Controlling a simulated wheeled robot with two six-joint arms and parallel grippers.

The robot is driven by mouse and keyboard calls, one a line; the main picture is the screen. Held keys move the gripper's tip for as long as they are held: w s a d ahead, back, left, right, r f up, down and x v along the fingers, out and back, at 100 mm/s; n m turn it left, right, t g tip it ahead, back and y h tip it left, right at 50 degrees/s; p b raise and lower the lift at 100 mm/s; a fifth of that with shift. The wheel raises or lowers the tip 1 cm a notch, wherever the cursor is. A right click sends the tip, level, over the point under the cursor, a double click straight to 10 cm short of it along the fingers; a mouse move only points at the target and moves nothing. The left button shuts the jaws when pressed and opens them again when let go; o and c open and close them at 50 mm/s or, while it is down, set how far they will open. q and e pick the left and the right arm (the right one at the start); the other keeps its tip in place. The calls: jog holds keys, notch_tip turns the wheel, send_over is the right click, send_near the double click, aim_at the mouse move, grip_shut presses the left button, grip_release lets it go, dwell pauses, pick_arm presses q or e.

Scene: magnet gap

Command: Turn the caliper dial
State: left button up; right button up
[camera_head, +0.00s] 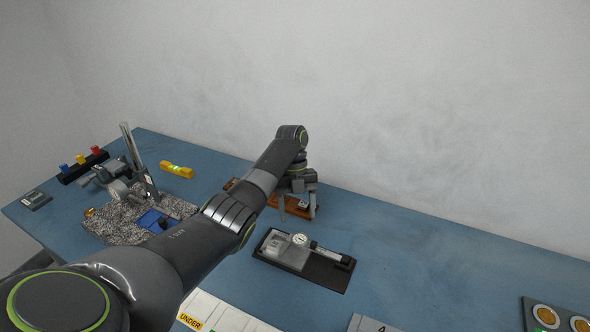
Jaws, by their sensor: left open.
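The caliper (325,252) with a small round white dial (299,239) lies on a black tray (328,274) in the middle of the blue table. A clear or grey block shows at the tray's left end. My left gripper (297,213) points down just behind the tray, above or beside a brown wooden piece (327,211). Its fingers are apart and I see nothing between them. It is apart from the dial in the picture. My right gripper is not in view.
A granite plate (118,222) with a metal stand (137,160) and a blue block (157,220) is at the left. A yellow level (176,170) lies behind. White labelled trays (226,317) are in front.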

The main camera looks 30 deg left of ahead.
pick_arm(q)
jog(key=p+v, duration=0.2)
jog(key=v, duration=0.9)
jog(key=shift+r, duration=0.25)
jog(key=shift+n, duration=0.3)
